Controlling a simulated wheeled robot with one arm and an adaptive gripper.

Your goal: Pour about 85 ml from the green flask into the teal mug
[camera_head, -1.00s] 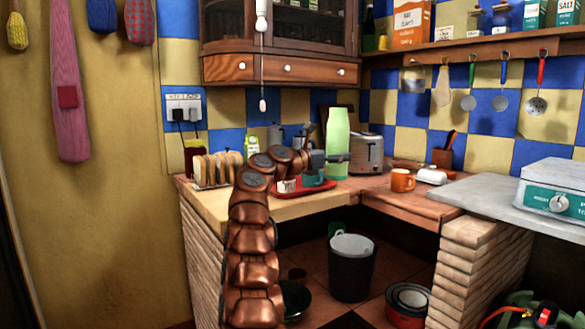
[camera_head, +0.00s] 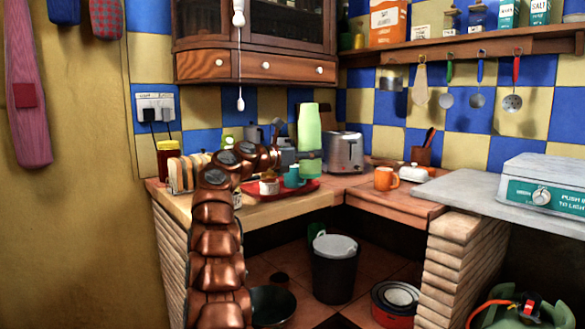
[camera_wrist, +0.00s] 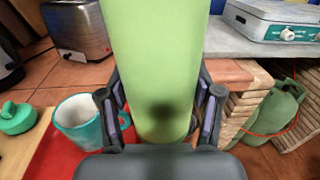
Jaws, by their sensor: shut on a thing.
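My gripper (camera_wrist: 163,110) is shut around the green flask (camera_wrist: 155,60), a tall pale-green cylinder. The flask also shows nearly upright in the head view (camera_head: 309,140), above the counter near the red tray. Its top is outside the wrist view. The teal mug (camera_wrist: 72,122), pale inside, stands upright on the red tray (camera_wrist: 55,160), just left of my gripper. In the head view the mug (camera_head: 292,178) sits beside the flask's lower part. Whether the mug holds liquid I cannot tell. My gripper's fingers are hard to make out in the head view.
A green lid-like piece (camera_wrist: 16,117) lies left of the mug. A toaster (camera_head: 345,152) stands behind, with an orange mug (camera_head: 386,178) to the right. A toast rack (camera_head: 182,172) is at the counter's left end. Counter between tray and orange mug is mostly clear.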

